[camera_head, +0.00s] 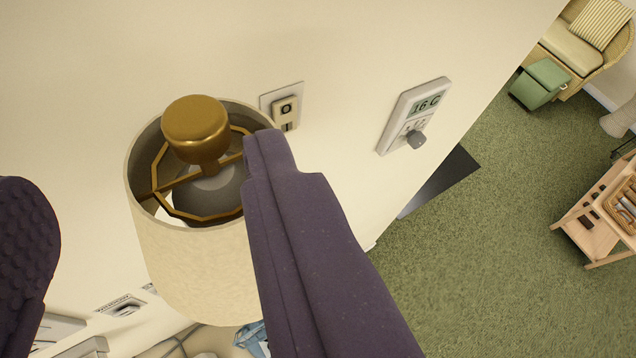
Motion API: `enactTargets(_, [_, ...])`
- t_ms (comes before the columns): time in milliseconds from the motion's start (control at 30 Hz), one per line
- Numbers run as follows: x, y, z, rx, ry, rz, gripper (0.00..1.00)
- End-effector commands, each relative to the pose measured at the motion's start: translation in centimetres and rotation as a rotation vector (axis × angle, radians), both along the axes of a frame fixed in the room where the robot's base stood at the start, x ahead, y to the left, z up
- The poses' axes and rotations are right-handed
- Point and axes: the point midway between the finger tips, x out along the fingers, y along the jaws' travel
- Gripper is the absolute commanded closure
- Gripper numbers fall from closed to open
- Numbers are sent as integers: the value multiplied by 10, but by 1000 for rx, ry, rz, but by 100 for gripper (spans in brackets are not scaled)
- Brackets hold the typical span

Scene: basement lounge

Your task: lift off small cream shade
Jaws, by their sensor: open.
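The small cream shade (195,265) is a drum with an open top, seen from above at a tilt in the middle left. A brass knob (196,127) stands at its top centre on a brass ring frame, with a grey rounded bulb-like part below it. My gripper (150,168) is open, with one dark purple finger at the left edge and the other overlapping the shade's right side. The shade lies between the two fingers. The left finger is apart from it; I cannot tell whether the right finger touches it. The right finger hides part of the shade's right wall.
A wall switch (286,104) and a thermostat (414,115) are on the cream wall close behind and right of the shade. Small items, including a light blue one (251,338), lie below. Green carpet (480,260) is open at right, with a wooden cart (590,228) and wicker chair (577,48) beyond.

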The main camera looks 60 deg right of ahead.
Motion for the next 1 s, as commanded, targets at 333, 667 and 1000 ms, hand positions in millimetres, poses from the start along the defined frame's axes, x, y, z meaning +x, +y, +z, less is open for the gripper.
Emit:
enactTargets(333, [28, -27, -16, -6, -5, -36, 42])
enactTargets(667, [57, -48, -34, -6, -7, -32, 42])
enactTargets(1000, [57, -48, -34, -5, -7, -32, 79])
